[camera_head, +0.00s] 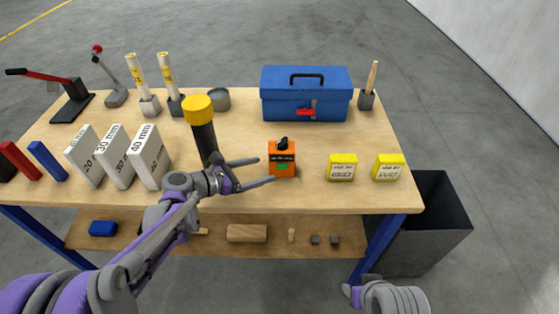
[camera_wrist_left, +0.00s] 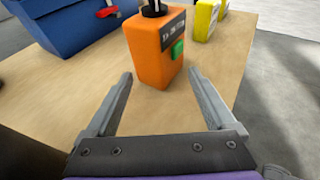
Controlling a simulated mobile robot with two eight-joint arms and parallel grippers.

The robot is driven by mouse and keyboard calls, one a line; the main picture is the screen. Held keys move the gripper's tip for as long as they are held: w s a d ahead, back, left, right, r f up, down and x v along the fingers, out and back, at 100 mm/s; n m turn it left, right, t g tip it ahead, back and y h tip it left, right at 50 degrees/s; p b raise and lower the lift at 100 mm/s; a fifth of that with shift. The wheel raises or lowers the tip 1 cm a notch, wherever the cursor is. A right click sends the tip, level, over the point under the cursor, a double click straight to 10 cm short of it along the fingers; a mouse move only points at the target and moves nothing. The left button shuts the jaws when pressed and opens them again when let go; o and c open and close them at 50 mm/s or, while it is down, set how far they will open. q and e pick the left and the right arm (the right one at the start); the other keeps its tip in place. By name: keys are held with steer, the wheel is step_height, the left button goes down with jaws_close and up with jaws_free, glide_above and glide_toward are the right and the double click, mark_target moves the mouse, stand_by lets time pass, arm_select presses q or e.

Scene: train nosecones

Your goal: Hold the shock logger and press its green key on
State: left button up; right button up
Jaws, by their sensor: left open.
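The shock logger is an orange box (camera_head: 282,160) with a dark label and a black part on top, standing upright on the workbench (camera_head: 250,194). Its green key (camera_head: 282,167) is on the front face. In the left wrist view the logger (camera_wrist_left: 149,57) stands beyond my fingertips, and the green key (camera_wrist_left: 178,49) shows on its right-hand face. My left gripper (camera_head: 265,171) is open and empty, its fingers pointing at the logger from the left. My right arm shows at the bottom right of the head view; its gripper's fingers cannot be made out.
A black and yellow cylinder (camera_head: 204,140) stands close behind my left gripper. Two yellow boxes (camera_head: 342,168) (camera_head: 388,168) stand to the right. A blue toolbox (camera_head: 306,95) is behind the logger. White size blocks (camera_head: 150,157) stand left. Bare wood lies around the logger.

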mark_target(279, 165)
arm_select(q)
steer(key=b+x, duration=0.1)
steer(key=x, duration=0.6)
steer(key=shift+w+f, duration=0.1)
jaws_close()
stand_by(0.4)
